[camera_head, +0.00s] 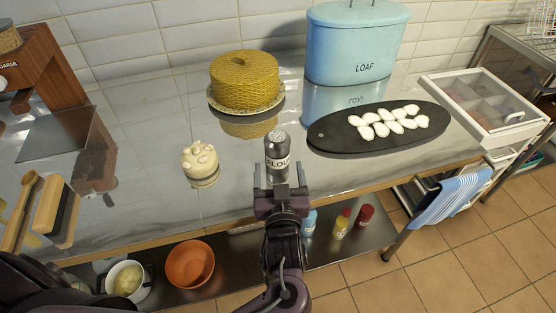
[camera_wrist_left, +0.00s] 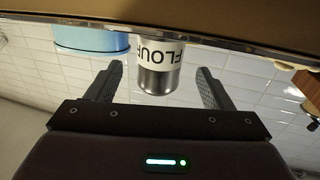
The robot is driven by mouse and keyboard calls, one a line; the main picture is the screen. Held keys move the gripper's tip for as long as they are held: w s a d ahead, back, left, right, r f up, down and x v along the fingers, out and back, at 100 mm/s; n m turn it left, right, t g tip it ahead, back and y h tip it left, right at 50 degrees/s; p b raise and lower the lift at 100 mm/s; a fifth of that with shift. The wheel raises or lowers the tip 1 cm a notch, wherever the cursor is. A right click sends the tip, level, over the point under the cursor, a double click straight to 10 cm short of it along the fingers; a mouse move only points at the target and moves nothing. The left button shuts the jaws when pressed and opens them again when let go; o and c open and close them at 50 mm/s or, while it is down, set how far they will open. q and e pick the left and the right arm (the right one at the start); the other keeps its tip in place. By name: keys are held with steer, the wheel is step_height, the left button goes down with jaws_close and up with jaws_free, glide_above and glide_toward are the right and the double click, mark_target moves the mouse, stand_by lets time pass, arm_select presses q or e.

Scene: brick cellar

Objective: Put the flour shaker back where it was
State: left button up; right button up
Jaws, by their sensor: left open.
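The gripper partly hides the shaker's lower part. In the left wrist view, which is upside down, the shaker (camera_wrist_left: 158,72) shows between the two open fingers (camera_wrist_left: 160,68), with a gap on each side. How deep it sits between them is hard to tell. My right gripper is not in view.
A dark slate board (camera_head: 335,139) with white slices lies right of the shaker. A divided clear-lidded box (camera_head: 485,100) is far right.

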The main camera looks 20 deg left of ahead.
arm_select(q)
steer(key=v, duration=0.7)
steer(key=shift+s+b, duration=0.2)
steer(key=shift+b, duration=0.2)
